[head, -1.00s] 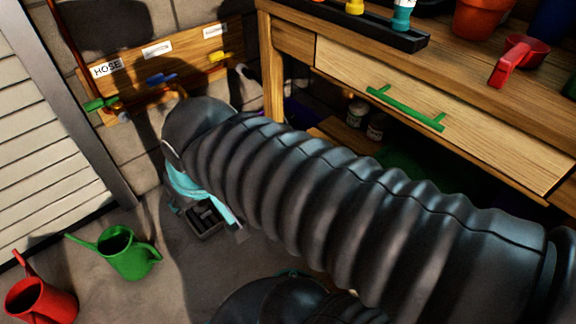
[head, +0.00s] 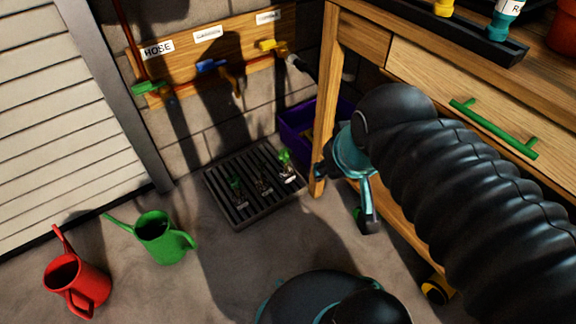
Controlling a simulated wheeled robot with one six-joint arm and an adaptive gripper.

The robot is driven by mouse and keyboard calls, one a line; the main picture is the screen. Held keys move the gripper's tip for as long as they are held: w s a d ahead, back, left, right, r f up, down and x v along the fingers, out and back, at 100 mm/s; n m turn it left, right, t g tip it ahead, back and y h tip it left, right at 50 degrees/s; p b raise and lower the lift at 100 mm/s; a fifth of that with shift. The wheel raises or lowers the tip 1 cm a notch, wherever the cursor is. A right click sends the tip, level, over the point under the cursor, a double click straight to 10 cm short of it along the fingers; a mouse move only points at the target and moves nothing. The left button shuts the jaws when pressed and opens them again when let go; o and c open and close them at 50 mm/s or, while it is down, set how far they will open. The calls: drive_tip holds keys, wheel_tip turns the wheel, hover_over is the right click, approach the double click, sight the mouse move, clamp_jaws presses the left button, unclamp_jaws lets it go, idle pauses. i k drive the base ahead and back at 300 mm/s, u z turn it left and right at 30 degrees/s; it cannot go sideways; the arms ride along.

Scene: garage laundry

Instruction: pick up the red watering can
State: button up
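The red watering can (head: 88,281) stands upright on the concrete floor at the lower left, its spout pointing up and back and its handle toward the camera. A green watering can (head: 160,240) stands to its right, a short gap away. My gripper (head: 362,208) hangs at the right of centre, beside the workbench leg, well to the right of both cans and apart from them. One finger shows clearly; the other is mostly hidden, so its opening is unclear. I see nothing held in it.
A dark slatted drain tray (head: 213,189) with small green-topped items lies on the floor between the cans and the workbench (head: 326,110). A purple bin (head: 297,128) sits behind the bench leg. A hose board (head: 185,62) is on the wall. Floor in front of the cans is clear.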

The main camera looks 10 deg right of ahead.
sight(83, 286)
drive_tip(key=u, duration=1.6)
drive_tip(key=i, duration=0.95)
drive_tip(key=u, duration=0.4)
